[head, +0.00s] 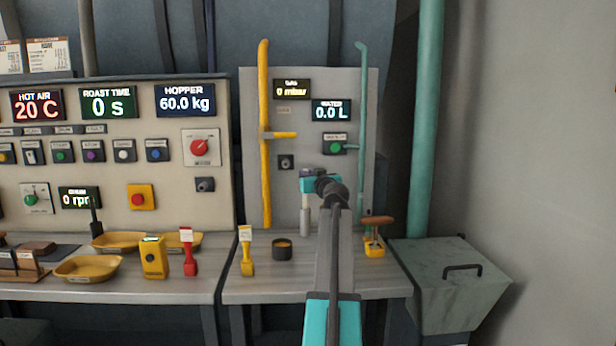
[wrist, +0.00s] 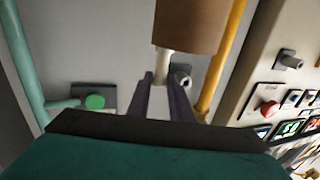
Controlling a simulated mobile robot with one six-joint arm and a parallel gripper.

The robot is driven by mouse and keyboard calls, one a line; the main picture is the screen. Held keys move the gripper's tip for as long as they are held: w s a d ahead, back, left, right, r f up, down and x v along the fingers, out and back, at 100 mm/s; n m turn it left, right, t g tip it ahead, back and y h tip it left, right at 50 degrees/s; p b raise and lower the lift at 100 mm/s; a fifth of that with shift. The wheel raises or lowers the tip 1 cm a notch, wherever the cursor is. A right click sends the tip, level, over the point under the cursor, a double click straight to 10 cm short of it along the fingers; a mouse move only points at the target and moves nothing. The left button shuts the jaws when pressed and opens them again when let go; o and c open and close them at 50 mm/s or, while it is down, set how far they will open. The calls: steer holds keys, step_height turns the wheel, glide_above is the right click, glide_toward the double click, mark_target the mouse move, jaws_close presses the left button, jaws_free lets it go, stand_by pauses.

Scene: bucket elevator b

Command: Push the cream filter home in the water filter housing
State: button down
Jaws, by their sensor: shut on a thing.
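My gripper (head: 308,192) is in front of the grey back panel, above the right-hand bench. In the wrist view its two dark fingers (wrist: 165,82) are closed on the narrow pale neck of the filter (wrist: 163,66). The filter's wider body shows tan there, just past the fingertips. In the head view a pale upright cylinder (head: 305,222) hangs under my gripper and looks to be this filter. I cannot tell if its lower end touches anything. No water filter housing can be made out for certain; my arm hides part of the bench and panel.
A dark round cup (head: 282,249) and a yellow tagged tool (head: 246,252) stand left of my arm. A yellow block with a brown handle (head: 376,232) stands right. A yellow pipe (head: 265,130) and a thin teal pipe (head: 362,130) run up the panel.

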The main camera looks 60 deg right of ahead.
steer(key=shift+f+b, duration=2.2)
stand_by(0.5)
steer(key=c, duration=1.5)
jaws_free()
steer(key=s+a+r, duration=0.1)
steer(key=s+a, duration=0.2)
steer(key=a, duration=0.1)
steer(key=s+a+r+p, duration=0.1)
steer(key=s+a+r, duration=0.1)
steer(key=s+a, duration=0.1)
steer(key=s+a+r, duration=0.2)
steer(key=s+a, duration=0.1)
steer(key=a, duration=0.3)
steer(key=shift+s+a+r+p, duration=0.1)
steer(key=shift+s+r+p, duration=0.1)
steer(key=shift+p, duration=0.1)
